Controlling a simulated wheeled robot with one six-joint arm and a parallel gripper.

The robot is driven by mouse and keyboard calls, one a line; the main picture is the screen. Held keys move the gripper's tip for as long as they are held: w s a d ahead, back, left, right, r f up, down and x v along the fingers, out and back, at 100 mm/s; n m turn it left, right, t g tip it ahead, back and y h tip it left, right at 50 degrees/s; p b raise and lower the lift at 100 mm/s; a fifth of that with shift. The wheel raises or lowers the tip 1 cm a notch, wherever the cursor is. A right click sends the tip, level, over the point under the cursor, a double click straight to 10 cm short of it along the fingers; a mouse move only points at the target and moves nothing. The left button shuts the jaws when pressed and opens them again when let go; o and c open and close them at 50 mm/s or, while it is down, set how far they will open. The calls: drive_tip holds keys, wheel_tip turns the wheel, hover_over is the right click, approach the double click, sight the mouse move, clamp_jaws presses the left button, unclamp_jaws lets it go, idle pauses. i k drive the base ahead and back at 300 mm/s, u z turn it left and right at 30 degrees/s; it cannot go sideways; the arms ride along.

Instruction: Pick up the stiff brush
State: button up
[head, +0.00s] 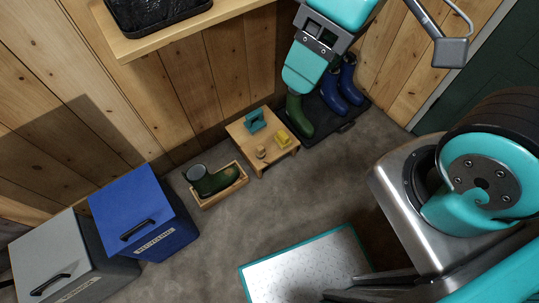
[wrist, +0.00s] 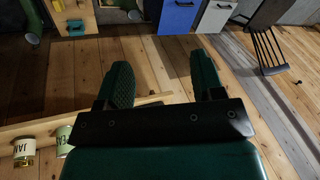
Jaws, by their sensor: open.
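A low wooden table (head: 240,134) in the head view bears a teal object (head: 254,121), a yellow block (head: 282,138) and a small pale-brown piece (head: 261,153). The stiff brush is probably one of these; they are too small to tell which. In the head view my arm reaches down from the top, above the boots.
A green boot (head: 214,181) lies in a wooden tray (head: 223,198) beside the table. Blue boots (head: 338,88) and another green boot (head: 298,116) stand on a dark mat (head: 322,120). A blue bin (head: 145,215) and grey bin (head: 68,262) stand left. Labelled tins (wrist: 24,149) are near my gripper.

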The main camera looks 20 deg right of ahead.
sight(261, 152)
drive_tip(key=u, duration=0.25)
drive_tip(key=i, duration=0.75)
drive_tip(key=u, duration=0.7)
